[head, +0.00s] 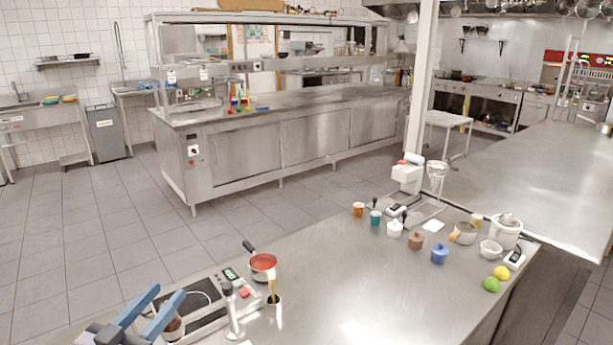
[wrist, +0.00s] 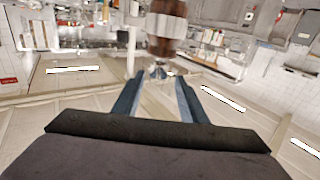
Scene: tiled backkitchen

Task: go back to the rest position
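My gripper (head: 167,291) is at the lower left of the head view, over the near counter's left end. Its two blue fingers are spread apart with nothing held between them. In the wrist view the fingers (wrist: 156,80) also stand apart. A brown cylindrical thing with a pale band (wrist: 166,28) shows beyond the fingertips in that view. In the head view a small brown jar-like thing (head: 173,326) shows beside the right finger, partly hidden. I cannot tell how far it is from the fingers.
On the steel counter (head: 345,285), a hotplate unit (head: 205,300), a red pan (head: 262,262) and a brush in a holder (head: 272,286) stand near my gripper. Several pots, a white scale-like device (head: 407,176), a lime (head: 491,284) and a lemon (head: 501,272) stand right. The counter's middle is clear.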

